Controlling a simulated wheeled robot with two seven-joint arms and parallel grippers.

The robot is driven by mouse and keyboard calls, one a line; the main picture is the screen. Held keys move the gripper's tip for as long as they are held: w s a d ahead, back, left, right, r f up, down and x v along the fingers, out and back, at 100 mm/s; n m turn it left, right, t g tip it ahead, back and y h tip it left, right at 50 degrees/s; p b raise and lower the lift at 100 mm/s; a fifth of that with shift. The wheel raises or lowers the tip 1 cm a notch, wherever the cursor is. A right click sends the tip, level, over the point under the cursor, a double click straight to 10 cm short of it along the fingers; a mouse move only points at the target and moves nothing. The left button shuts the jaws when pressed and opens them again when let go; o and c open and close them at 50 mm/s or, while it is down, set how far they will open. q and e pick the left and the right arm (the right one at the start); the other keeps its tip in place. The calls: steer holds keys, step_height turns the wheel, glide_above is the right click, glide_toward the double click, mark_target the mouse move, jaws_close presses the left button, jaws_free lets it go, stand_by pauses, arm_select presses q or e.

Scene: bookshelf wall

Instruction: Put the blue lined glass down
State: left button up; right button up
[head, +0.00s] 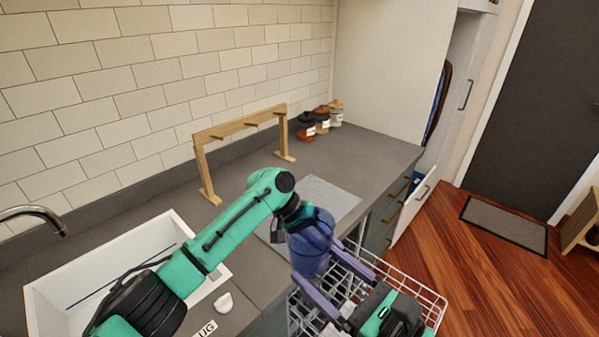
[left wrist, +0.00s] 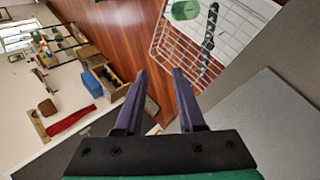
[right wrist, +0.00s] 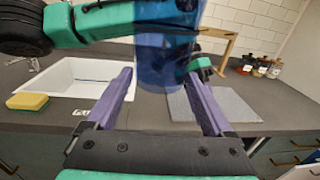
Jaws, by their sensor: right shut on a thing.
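The blue lined glass (head: 308,256) is a dark blue, see-through tumbler. It is upright in the head view, in front of the counter edge and over the wire rack. My right gripper (head: 312,262) comes from the lower right with its purple fingers around the glass. The right wrist view shows the glass (right wrist: 165,60) between the fingers; its top is cut off. My left gripper (left wrist: 160,73) is open and empty in the left wrist view. In the head view its wrist is just behind the glass, and its fingers are mostly hidden.
A white wire rack (head: 432,296) stands pulled out below the glass. A grey mat (head: 340,198) lies on the dark counter (head: 365,160). A wooden rack (head: 240,127) and several jars (head: 322,117) stand at the back. A white sink (head: 60,290) is at left, with a sponge (right wrist: 28,101) beside it.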

arm_select(q)
step_height(320, 180, up, 8)
steer(key=m+y, duration=0.1)
steer(key=m, duration=0.2)
arm_select(e)
steer(key=shift+a, duration=0.1)
steer(key=shift+s+d, duration=0.1)
steer(key=shift+d, duration=0.15)
steer(key=shift+s+d+r, duration=0.1)
steer(key=shift+s, duration=0.1)
arm_select(q)
step_height(320, 180, up, 19)
steer(key=m+t+y, duration=0.1)
steer(key=m+y, duration=0.6)
glide_above(303, 234)
arm_select(e)
steer(key=shift+a, duration=0.2)
arm_select(q)
steer(key=f, duration=1.2)
steer(key=shift+s+f, duration=0.1)
steer(key=shift+s, duration=0.2)
arm_select(e)
steer(key=shift+w, duration=0.15)
arm_select(q)
jaws_close()
steer(key=shift+s, duration=0.1)
